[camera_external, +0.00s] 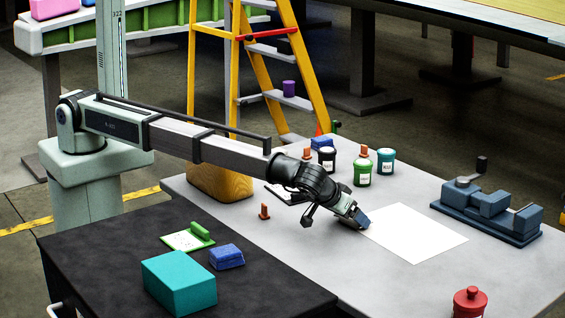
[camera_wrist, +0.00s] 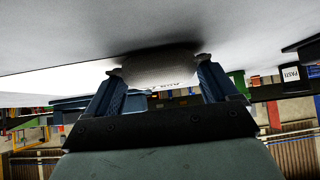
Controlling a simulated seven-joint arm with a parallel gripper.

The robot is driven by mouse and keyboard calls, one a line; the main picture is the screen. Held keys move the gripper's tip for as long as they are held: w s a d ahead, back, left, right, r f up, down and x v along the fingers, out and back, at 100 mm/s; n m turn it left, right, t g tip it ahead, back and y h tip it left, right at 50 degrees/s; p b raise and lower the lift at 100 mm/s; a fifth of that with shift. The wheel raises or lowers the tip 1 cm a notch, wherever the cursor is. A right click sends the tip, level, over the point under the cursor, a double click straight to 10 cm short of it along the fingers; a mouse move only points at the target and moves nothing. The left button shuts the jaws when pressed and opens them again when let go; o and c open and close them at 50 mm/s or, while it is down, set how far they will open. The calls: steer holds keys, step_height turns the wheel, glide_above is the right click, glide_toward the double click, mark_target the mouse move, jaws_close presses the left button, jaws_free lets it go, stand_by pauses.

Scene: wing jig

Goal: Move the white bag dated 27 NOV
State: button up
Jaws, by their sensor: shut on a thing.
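My gripper (camera_external: 361,220) is low over the grey table at the left edge of a white sheet (camera_external: 415,234). In the wrist view, the blue fingers of my gripper (camera_wrist: 160,82) are shut on a small pale bag (camera_wrist: 160,66). Dark marks show along the bag's edge, but its date is not readable. The bag lies between the fingers, close to the grey tabletop. I cannot tell whether it touches the table. In the external view the bag is hidden by my gripper.
A blue vise (camera_external: 490,208) stands right of the sheet. Green (camera_external: 362,172), dark (camera_external: 327,159) and teal (camera_external: 385,161) pots stand behind. A red-lidded pot (camera_external: 469,302) is at the front. A black bench (camera_external: 100,270) holds a teal box (camera_external: 179,282) and blue block (camera_external: 226,257).

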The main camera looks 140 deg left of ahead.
mark_target(333, 217)
steer(key=shift+s, duration=3.35)
steer(key=o, duration=0.8)
steer(key=shift+o, duration=0.2)
steer(key=v, duration=1.4)
